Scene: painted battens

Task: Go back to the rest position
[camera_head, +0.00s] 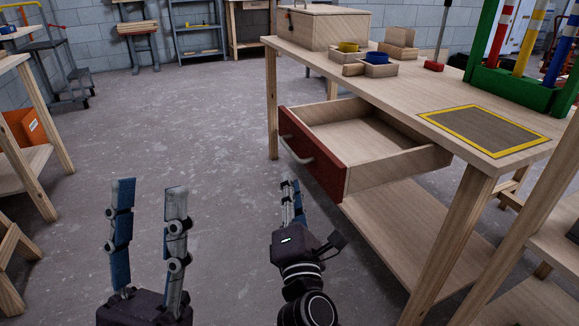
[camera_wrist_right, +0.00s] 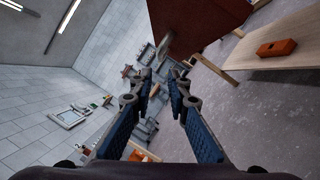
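My left gripper (camera_head: 149,188) is open and empty, its two fingers pointing up above the grey floor at the lower left of the head view. My right gripper (camera_head: 290,184) is beside the red front (camera_head: 312,158) of the pulled-out drawer, apart from its handle (camera_head: 294,150) as far as I can tell. In the right wrist view its fingers (camera_wrist_right: 160,82) stand apart with nothing between them. The drawer (camera_head: 352,128) is open under the wooden workbench (camera_head: 440,92) and looks empty inside.
On the bench are a wooden box (camera_head: 325,27), small trays with a yellow and a blue item (camera_head: 376,58), a yellow-edged dark square (camera_head: 484,130) and a green rack (camera_head: 515,92) with painted battens. Shelving with an orange box (camera_head: 22,128) stands left. Floor between is clear.

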